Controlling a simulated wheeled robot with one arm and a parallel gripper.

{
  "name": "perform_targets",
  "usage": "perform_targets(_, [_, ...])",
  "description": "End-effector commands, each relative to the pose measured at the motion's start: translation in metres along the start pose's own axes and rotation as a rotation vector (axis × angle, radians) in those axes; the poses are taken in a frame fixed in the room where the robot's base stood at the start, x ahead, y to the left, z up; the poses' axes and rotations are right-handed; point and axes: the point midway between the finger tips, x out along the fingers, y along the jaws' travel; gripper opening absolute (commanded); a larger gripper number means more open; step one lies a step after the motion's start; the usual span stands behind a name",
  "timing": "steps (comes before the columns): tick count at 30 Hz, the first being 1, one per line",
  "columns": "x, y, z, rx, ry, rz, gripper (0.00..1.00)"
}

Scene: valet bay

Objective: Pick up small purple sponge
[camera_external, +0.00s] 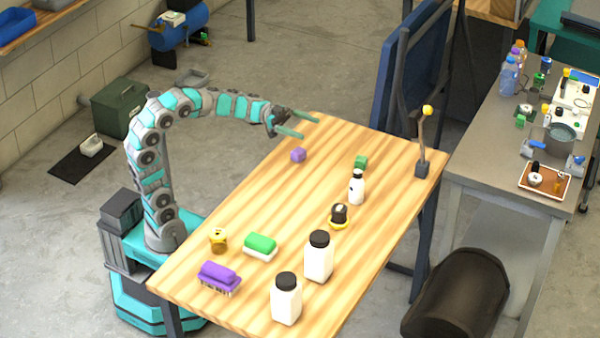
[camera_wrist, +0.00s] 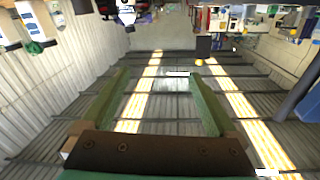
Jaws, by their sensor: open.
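The small purple sponge (camera_external: 298,155) is a little purple block lying on the wooden table (camera_external: 240,208) near its far left edge. My gripper (camera_external: 310,126) is open and empty, with its green fingers spread, above the far end of the table. In the external view it appears above and slightly beyond the sponge, apart from it. In the wrist view my gripper (camera_wrist: 160,100) points toward the ceiling and far walls; the sponge does not show there.
The table's left middle is clear.

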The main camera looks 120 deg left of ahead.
Motion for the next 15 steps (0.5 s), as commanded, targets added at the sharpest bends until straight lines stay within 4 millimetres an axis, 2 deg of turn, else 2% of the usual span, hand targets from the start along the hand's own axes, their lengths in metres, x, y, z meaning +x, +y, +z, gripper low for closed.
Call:
perform_targets(1, [-0.015,-0.005,0.014,-0.008,-0.029,0.004,0.94])
perform_targets(3, [-0.034,-0.004,0.032,-0.027,-0.066,0.028,0.94])
perform_targets(9, [-0.077,0.004,0.07,-0.097,-0.147,0.079,0.94])
perform_targets(15, [-0.094,0.011,0.084,-0.136,-0.177,0.101,0.94])
